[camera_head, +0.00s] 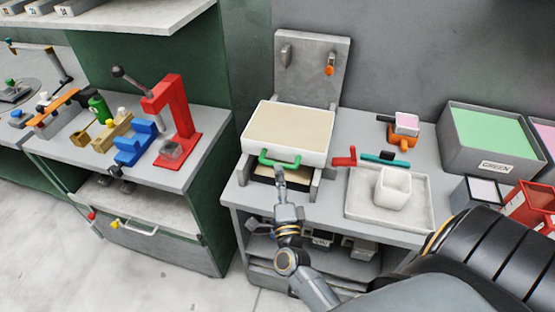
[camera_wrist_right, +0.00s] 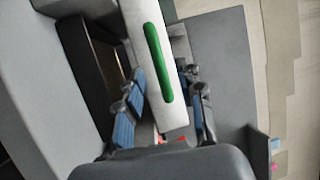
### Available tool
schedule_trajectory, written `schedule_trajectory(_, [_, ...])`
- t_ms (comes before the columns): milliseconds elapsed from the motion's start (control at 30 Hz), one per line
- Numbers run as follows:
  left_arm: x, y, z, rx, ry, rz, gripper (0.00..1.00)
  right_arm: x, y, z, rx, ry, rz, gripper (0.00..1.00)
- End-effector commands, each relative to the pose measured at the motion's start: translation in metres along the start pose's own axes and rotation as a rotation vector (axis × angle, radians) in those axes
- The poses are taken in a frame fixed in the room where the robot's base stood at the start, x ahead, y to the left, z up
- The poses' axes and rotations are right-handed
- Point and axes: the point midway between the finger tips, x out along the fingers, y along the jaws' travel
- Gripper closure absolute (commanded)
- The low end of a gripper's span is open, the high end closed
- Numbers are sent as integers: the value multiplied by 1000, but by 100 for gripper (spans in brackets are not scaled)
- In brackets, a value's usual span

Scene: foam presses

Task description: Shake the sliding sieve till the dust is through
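The sliding sieve (camera_head: 292,128) is a white box with a pale tan layer inside, set on a grey frame on the right bench. Its green handle (camera_head: 279,160) is on the front wall; the handle also shows in the right wrist view (camera_wrist_right: 159,62). A dark slot with a tan strip (camera_head: 266,173) shows below the sieve. My right gripper (camera_head: 280,176) is just in front of the handle. In the wrist view its blue-padded fingers (camera_wrist_right: 162,90) are apart, with the handle beyond and between them; contact cannot be told. My left gripper is not in view.
A grey back plate (camera_head: 310,70) with an orange knob rises behind the sieve. A red press (camera_head: 175,110) stands on the left bench.

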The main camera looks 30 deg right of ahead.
Motion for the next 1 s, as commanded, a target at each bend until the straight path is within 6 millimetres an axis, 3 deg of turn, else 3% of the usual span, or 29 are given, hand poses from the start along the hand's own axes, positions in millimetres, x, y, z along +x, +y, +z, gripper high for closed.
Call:
schedule_trajectory(100, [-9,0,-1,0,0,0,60,22,-3,0,-1,0,-1,63])
schedule_trajectory(233, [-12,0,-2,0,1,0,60,37,-1,0,-1,-2,0,63])
schedule_trajectory(633, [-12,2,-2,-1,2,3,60,45,1,0,-1,-1,1,63])
schedule_trajectory(667, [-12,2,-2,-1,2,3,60,45,1,0,-1,-1,1,65])
schedule_trajectory(833, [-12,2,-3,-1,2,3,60,44,1,0,-1,-1,1,99])
schedule_trajectory(1000, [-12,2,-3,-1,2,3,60,44,1,0,-1,-2,1,100])
